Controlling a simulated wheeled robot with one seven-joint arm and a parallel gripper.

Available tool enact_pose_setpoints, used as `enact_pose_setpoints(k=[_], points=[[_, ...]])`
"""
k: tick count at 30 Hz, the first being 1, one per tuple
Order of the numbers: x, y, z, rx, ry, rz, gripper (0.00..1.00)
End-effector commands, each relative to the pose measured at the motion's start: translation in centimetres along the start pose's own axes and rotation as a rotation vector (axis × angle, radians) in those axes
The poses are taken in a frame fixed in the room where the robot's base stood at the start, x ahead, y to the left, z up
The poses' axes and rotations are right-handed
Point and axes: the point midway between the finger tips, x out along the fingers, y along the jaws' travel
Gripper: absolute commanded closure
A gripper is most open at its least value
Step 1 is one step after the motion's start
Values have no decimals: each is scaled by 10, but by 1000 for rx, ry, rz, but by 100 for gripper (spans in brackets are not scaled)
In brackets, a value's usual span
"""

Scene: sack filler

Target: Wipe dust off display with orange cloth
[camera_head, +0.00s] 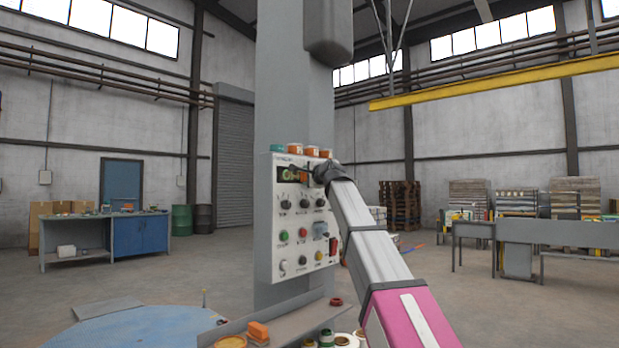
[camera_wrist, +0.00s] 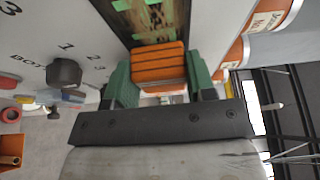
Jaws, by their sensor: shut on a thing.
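The display (camera_head: 288,174) is a small dark window with green marks at the top left of the grey control panel. In the wrist view the display (camera_wrist: 152,18) shows green segments and brownish dust-like patches. My gripper (camera_head: 314,174) is at the panel's top, just right of the display. In the wrist view my gripper (camera_wrist: 160,84) has green fingers shut on the folded orange cloth (camera_wrist: 158,66). The cloth lies at the display's near edge and hides part of it. I cannot tell whether it touches the surface.
The control panel (camera_head: 290,250) carries several knobs and buttons. A dark knob (camera_wrist: 64,72) sits close to my gripper. Orange-labelled cans (camera_wrist: 268,18) stand along the panel's top edge. An orange block (camera_head: 258,331) and several small containers lie on the ledge below.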

Motion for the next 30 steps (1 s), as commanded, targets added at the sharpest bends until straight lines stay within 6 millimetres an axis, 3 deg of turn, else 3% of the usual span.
enact_pose_setpoints(k=[14, 30], points=[[4, 0, 4, 0, 0, 0, 69], [-10, 0, 33, 0, 0, -1, 69]])
